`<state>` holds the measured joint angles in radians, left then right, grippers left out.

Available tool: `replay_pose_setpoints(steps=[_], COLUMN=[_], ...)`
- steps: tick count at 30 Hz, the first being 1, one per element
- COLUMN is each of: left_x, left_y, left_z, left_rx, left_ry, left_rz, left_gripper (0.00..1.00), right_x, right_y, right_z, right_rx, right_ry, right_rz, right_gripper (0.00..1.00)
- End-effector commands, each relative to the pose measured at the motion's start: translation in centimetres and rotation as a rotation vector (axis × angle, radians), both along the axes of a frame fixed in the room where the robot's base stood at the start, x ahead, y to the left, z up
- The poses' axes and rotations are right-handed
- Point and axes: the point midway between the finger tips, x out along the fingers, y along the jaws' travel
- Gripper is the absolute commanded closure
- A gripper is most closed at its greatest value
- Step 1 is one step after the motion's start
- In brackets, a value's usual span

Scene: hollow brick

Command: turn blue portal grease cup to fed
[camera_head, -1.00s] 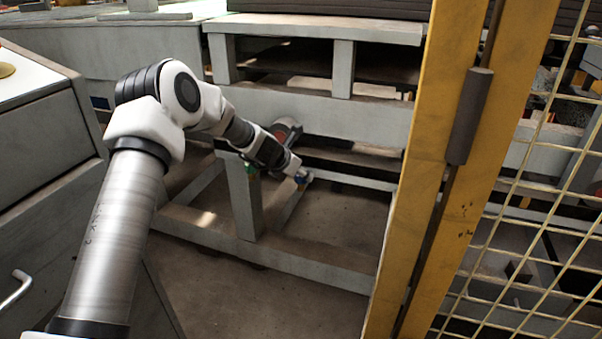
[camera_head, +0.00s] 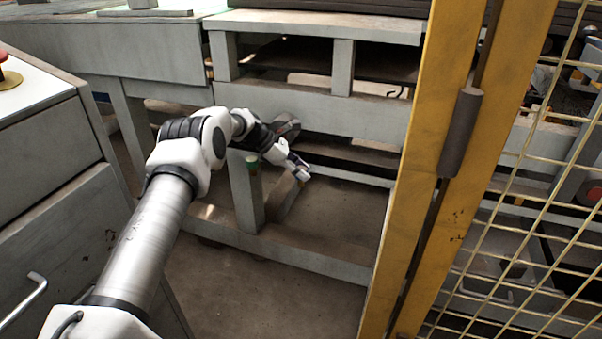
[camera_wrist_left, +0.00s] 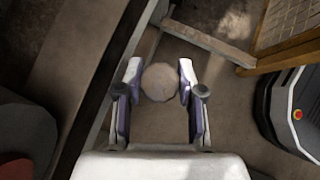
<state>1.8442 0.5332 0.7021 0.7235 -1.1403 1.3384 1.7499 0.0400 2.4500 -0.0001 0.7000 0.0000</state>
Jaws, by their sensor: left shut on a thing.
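My left gripper (camera_head: 300,172) reaches low into the grey frame from the left, at the lower rail. In the left wrist view its two fingers (camera_wrist_left: 159,88) stand on either side of a round, pale brown cap, the grease cup (camera_wrist_left: 160,82), and are shut on it. I see the cap end-on; its blue colour and any fed mark do not show there. In the head view the gripper mostly hides the cup. My right gripper is not in view.
A green-topped fitting (camera_head: 252,163) sits on the grey post (camera_head: 246,195) left of the gripper. A yellow post (camera_head: 415,180) and mesh guard (camera_head: 520,220) stand to the right. A grey cabinet (camera_head: 50,190) is at the left. The floor below is open.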

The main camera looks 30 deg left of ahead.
Motion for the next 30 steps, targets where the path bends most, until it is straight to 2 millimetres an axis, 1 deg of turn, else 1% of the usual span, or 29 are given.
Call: replay_pose_setpoints(steps=[1,6,20,21,22,30], left_x=[0.20,0.14,0.06,0.06,0.05,-0.02], left_y=[0.08,0.03,-0.01,-0.01,-0.02,-0.01], left_z=[-0.19,0.04,0.25,0.25,0.25,0.16], left_rx=[0.004,0.004,0.003,0.003,0.003,0.002], left_ry=[-0.007,-0.007,-0.005,-0.005,-0.005,-0.002], left_rz=[-0.016,-0.063,-0.081,-0.081,-0.081,-0.081], left_gripper=[0.97,0.97,0.97,0.59,0.51,0.51], right_x=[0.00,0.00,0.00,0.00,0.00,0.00], right_y=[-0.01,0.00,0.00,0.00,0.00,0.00], right_z=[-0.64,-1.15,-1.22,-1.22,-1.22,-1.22], right_rx=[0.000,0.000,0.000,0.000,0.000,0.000], right_ry=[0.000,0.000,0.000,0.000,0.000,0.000], right_rz=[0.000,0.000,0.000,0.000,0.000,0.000], right_gripper=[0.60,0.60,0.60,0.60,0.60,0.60])
